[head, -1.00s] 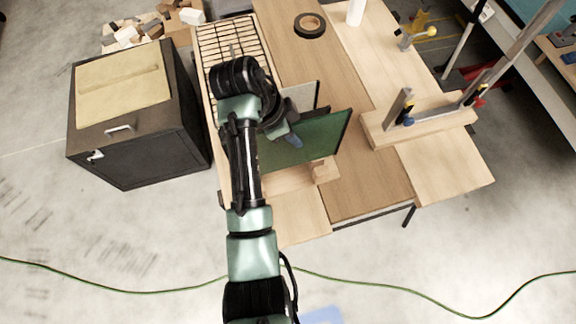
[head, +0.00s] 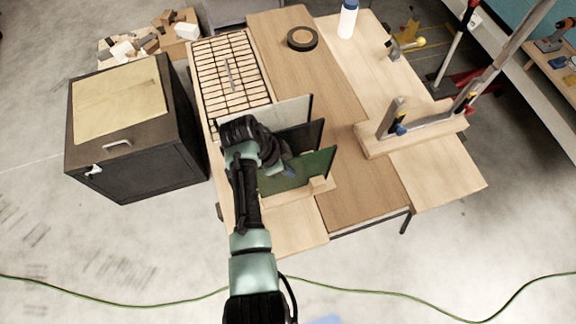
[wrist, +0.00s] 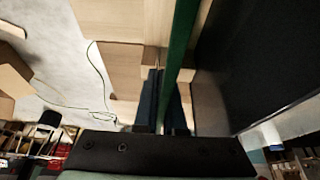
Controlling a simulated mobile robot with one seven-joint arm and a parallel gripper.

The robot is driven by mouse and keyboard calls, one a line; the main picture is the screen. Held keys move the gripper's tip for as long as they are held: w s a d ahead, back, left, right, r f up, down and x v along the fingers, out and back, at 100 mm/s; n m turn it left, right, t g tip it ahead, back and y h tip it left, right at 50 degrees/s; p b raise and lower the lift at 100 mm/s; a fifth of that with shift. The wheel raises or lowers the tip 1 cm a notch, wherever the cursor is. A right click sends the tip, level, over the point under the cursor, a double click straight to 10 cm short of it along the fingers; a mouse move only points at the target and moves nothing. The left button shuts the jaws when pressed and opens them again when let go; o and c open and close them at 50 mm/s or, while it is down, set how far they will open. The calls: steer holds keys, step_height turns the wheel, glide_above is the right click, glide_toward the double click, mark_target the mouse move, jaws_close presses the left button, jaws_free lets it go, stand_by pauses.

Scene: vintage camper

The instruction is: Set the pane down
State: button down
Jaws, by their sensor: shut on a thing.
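My gripper (head: 287,171) is shut on the green pane (head: 308,168), gripping it near its left part. In the wrist view, the dark fingers (wrist: 164,105) lie on both sides of the edge-on green pane (wrist: 182,40). The pane is upright over a light wooden rack (head: 322,185) near the table's front. I cannot tell whether its bottom edge touches the rack. Behind it stand a black pane (head: 308,136) and a pale grey pane (head: 290,111); the black one also fills the right of the wrist view (wrist: 255,65). My arm hides their left parts.
A wooden grid tray (head: 268,90) lies behind the panes. A tape roll (head: 302,38), a white bottle (head: 347,20) and a clamped wooden beam (head: 410,132) are on the table. A dark cabinet (head: 135,165) stands left. The tabletop (head: 365,185) right of the panes is clear.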

steer(key=c, duration=1)
jaws_free()
steer(key=shift+r, duration=0.1)
